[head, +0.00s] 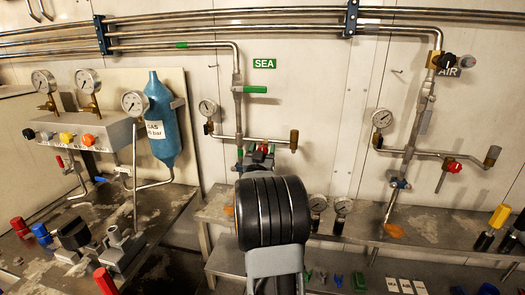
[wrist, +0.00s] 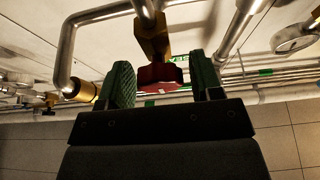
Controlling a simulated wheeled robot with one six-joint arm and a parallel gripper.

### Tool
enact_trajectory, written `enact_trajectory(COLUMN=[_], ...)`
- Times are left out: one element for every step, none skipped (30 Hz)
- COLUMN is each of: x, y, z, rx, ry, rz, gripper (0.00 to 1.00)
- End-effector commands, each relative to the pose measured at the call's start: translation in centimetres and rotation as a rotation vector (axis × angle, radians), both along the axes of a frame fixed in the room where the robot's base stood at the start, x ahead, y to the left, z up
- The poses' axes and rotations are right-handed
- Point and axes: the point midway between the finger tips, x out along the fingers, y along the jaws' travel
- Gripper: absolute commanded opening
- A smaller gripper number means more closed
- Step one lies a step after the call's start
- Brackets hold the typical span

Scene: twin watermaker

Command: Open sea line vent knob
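The sea line runs down the wall beneath the green SEA sign (head: 264,63). A red knob (wrist: 160,78) on a brass valve body (wrist: 153,38) shows in the wrist view. In the head view only a small red part (head: 271,149) shows on the sea line, just above my arm. My gripper (wrist: 161,66) is open, with one green finger on each side of the red knob. A narrow gap shows at the right finger; contact at the left finger cannot be told.
A green lever (head: 255,89) and a pressure gauge (head: 208,108) sit on the sea line above. The air line (head: 412,130), with its own red knob (head: 454,167), stands at the right. A blue gas cylinder (head: 162,120) stands left. Benches lie below.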

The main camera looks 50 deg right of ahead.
Motion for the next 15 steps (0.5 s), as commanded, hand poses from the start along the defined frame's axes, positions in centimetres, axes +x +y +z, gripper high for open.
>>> enact_trajectory(x=[-0.01, -0.01, 0.00, 0.00, -0.01, -0.01, -0.01, -0.01, -0.01, -0.01, -0.01, -0.01, -0.01, -0.02, -0.03], y=[0.01, 0.01, 0.02, 0.02, 0.03, 0.03, 0.03, 0.03, 0.03, 0.03, 0.03, 0.03, 0.03, 0.03, 0.02], z=[0.01, 0.01, 0.01, 0.01, 0.01, 0.01, 0.01, 0.01, 0.01, 0.02, 0.01, 0.01, 0.02, 0.00, -0.10], rx=[0.000, 0.000, 0.000, 0.000, 0.000, 0.000, 0.000, 0.000, 0.000, 0.000, 0.000, 0.000, 0.000, 0.000, -0.006], ry=[0.000, 0.000, 0.000, 0.000, 0.000, 0.000, 0.000, 0.000, 0.000, 0.000, 0.000, 0.000, 0.000, 0.001, 0.007], rz=[0.000, 0.000, 0.000, 0.000, 0.000, 0.000, 0.000, 0.000, 0.000, 0.000, 0.000, 0.000, 0.000, 0.000, 0.001], gripper=[0.54, 0.51, 0.47, 0.45, 0.42, 0.38, 0.35, 0.32, 0.28, 0.26, 0.23, 0.19, 0.17, 0.17, 0.17])
